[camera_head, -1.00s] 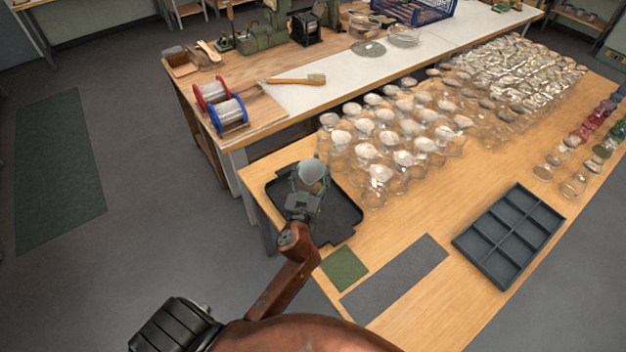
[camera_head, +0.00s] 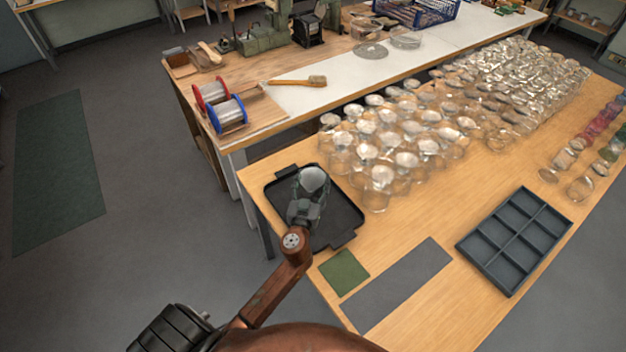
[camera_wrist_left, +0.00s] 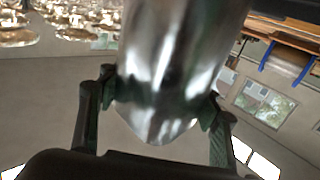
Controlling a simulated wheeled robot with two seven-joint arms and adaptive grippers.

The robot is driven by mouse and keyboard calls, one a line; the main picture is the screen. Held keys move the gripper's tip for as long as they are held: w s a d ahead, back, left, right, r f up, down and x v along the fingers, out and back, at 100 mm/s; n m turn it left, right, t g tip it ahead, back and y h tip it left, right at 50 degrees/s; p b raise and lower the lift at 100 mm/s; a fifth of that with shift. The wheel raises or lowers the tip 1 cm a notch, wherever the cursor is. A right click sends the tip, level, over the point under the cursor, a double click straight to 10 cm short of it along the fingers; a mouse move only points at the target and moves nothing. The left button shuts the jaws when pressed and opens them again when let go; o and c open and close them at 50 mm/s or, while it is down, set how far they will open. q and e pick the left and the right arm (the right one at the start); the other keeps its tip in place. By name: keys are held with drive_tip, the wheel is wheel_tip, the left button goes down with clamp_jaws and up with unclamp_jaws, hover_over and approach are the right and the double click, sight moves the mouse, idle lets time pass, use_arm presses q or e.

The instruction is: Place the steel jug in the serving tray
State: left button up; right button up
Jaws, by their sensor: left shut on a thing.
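The steel jug (camera_head: 312,180) is shiny and grey, and in the head view it shows at the end of my left arm, over the black serving tray (camera_head: 346,213). My left gripper (camera_head: 306,201) is shut on the jug. In the left wrist view the jug (camera_wrist_left: 170,65) fills the upper middle between the two fingers of the gripper (camera_wrist_left: 155,110). The jug's underside is hidden in the head view, and I cannot tell whether it touches the tray. My right gripper is out of view.
Many clear glass jars (camera_head: 381,174) stand close by, right of the tray. A green mat (camera_head: 344,272), a grey mat (camera_head: 400,285) and a dark compartment tray (camera_head: 514,240) lie on the wooden table. Wire spools (camera_head: 227,113) sit on the bench behind.

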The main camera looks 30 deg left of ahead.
use_arm(q)
drive_tip(key=o, duration=1.9)
drive_tip(key=shift+f, duration=0.1)
drive_tip(key=b+v, duration=0.1)
drive_tip(key=v, duration=1)
drive_tip(key=shift+s+d, duration=0.1)
drive_tip(key=shift+d, duration=0.05)
drive_tip(key=shift+s+d+b, duration=0.15)
drive_tip(key=shift+s+b, duration=0.15)
drive_tip(key=shift+s, duration=0.05)
